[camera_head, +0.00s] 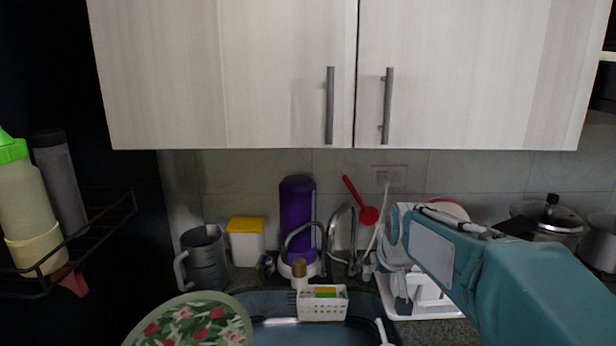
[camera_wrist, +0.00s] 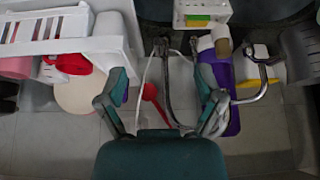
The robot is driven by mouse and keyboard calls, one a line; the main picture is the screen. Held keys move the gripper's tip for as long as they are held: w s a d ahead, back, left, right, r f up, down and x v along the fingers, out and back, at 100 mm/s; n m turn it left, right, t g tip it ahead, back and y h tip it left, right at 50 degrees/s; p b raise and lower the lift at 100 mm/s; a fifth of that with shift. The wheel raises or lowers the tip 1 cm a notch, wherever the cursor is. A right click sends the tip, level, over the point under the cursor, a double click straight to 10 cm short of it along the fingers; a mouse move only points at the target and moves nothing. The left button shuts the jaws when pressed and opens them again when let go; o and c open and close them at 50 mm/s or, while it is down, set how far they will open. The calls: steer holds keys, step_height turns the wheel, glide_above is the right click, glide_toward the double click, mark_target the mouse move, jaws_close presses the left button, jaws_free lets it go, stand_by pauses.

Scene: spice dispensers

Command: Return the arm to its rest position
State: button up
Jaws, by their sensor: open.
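My teal arm (camera_head: 535,285) reaches in from the lower right in the head view. Its forearm ends in front of the dish rack, right of the tap. The fingers cannot be made out clearly there. In the wrist view my gripper (camera_wrist: 160,85) has its two fingers spread wide apart, with nothing held between them. A red ladle (camera_wrist: 153,98) and the tap (camera_wrist: 172,85) show behind the gap between the fingers. The wrist picture appears upside down compared with the head view.
Cabinet doors (camera_head: 230,75) hang above. A black rack (camera_head: 90,240) with a green-capped bottle (camera_head: 20,205) stands at left. The sink (camera_head: 275,335), white caddy (camera_head: 322,305), purple bottle (camera_head: 297,215), grey jug (camera_head: 203,258) and pressure cooker (camera_head: 552,225) crowd the counter.

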steer(key=s+f, duration=0.2)
steer(key=s, duration=2.5)
steer(key=shift+s+m, duration=0.15)
steer(key=shift+m, duration=0.15)
